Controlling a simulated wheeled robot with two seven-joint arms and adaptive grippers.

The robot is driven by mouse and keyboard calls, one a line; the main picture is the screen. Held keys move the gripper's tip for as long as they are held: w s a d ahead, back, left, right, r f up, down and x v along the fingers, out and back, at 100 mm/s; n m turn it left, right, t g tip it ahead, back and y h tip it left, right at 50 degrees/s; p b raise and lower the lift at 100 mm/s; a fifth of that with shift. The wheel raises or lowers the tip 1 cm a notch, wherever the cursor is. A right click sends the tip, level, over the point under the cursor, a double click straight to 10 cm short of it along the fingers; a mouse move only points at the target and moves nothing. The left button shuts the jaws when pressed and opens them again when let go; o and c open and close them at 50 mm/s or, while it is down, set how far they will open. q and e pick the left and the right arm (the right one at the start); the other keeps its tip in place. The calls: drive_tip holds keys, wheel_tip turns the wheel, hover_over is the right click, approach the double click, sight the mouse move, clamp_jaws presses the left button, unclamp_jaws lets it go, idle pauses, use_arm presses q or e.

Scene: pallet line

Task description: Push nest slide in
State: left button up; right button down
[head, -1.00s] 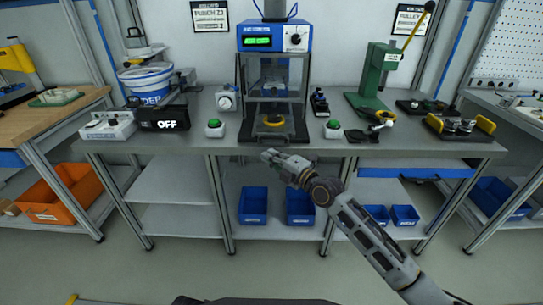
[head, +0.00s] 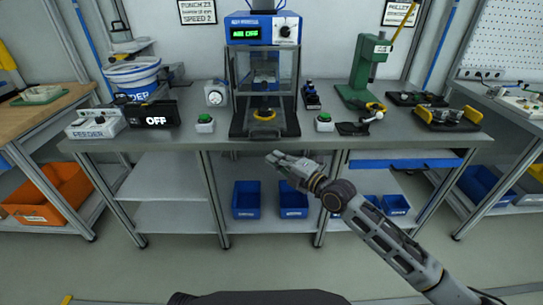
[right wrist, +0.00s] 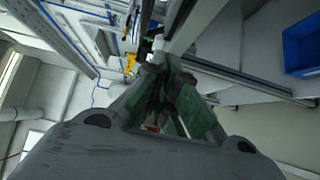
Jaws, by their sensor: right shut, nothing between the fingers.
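The nest slide (head: 265,117), with a yellow rounded front, sits at the foot of the press (head: 263,28) on the bench, at its front opening. The press has a blue head with a green display and a clear guard around its tooling. My right gripper (head: 273,159) is shut and empty, just in front of the bench edge and below the slide, apart from it. In the right wrist view its fingers (right wrist: 157,75) come together with nothing between them. How far the slide is in or out is hard to tell. My left gripper is not in view.
A feeder box (head: 96,126) and an "OFF" display (head: 152,114) are at left. A green hand press (head: 365,72) is at right. Blue bins (head: 247,200) sit on the lower shelf.

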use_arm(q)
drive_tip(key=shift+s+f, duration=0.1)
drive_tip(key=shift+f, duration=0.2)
use_arm(e)
drive_tip(key=v, duration=0.3)
drive_tip(key=shift+s+d, duration=0.2)
